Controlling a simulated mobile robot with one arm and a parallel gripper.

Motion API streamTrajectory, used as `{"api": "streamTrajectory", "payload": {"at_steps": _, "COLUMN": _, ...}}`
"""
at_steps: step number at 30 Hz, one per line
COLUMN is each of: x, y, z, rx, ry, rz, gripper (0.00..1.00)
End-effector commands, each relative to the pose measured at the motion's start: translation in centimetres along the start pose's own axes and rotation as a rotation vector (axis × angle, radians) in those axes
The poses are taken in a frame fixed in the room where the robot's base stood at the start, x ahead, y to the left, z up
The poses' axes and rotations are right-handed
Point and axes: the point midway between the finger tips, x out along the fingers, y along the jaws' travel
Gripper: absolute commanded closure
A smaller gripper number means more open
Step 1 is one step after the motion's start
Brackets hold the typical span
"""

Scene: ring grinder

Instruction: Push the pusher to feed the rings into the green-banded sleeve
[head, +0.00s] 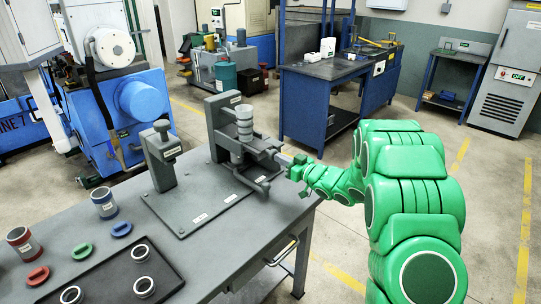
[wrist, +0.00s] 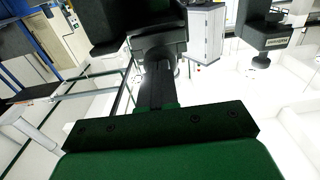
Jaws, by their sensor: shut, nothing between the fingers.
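A grey fixture (head: 222,118) stands on the bench and holds an upright stack of light rings (head: 244,122). A horizontal grey bar (head: 262,148), which looks like the pusher, sits right of the stack. My gripper (head: 286,160) is at the bar's right end; whether it touches is too small to tell. In the wrist view the gripper (wrist: 158,65) is shut and empty, with its fingers close to a dark part (wrist: 155,35). I cannot make out a green band on any sleeve; the fixture hides part of its inside.
A clamp post (head: 160,155) stands left on the base plate. A red-banded sleeve (head: 24,243), a blue-banded sleeve (head: 104,203), coloured caps including a green one (head: 82,251), and a dark tray (head: 112,262) with loose rings lie at the left. The bench's front right is clear.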

Motion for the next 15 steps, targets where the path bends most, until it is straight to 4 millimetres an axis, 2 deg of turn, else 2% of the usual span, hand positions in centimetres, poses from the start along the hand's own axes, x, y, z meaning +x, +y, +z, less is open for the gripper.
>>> {"api": "streamTrajectory", "payload": {"at_steps": 15, "x": 1.6, "y": 0.0, "z": 0.1, "rx": 0.000, "ry": -0.001, "rz": -0.001, "gripper": 1.00}}
